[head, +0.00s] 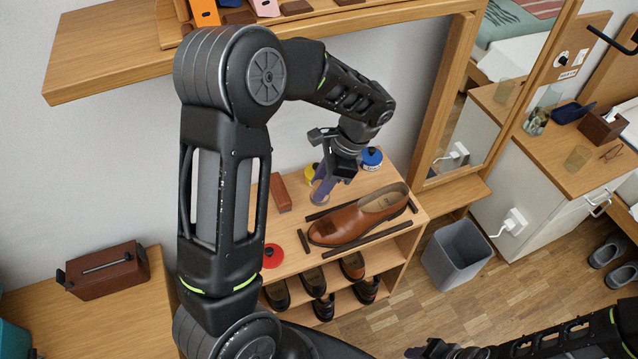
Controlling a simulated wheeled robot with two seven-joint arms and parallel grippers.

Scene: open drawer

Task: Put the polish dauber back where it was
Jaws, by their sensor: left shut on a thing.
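A dauber with a purple handle (323,186) and a round pale end is under my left gripper (338,172). My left gripper is shut on its handle, over the top of the shoe rack (294,232). The dauber's lower end is at or just above the rack top, behind the brown shoe (360,216); I cannot tell whether it touches. A yellow tin (311,171) is just behind it, a blue tin (372,157) to its right, a red tin (272,256) at the front left. My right gripper (432,349) shows only partly at the bottom edge; its jaws are unclear.
Dark strips (361,242) lie around the shoe. A reddish-brown block (280,191) lies left of the dauber. Several shoes (314,282) stand on the shelf below. A grey bin (457,257) stands right of the rack. A wooden wall shelf (110,50) overhangs at the upper left.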

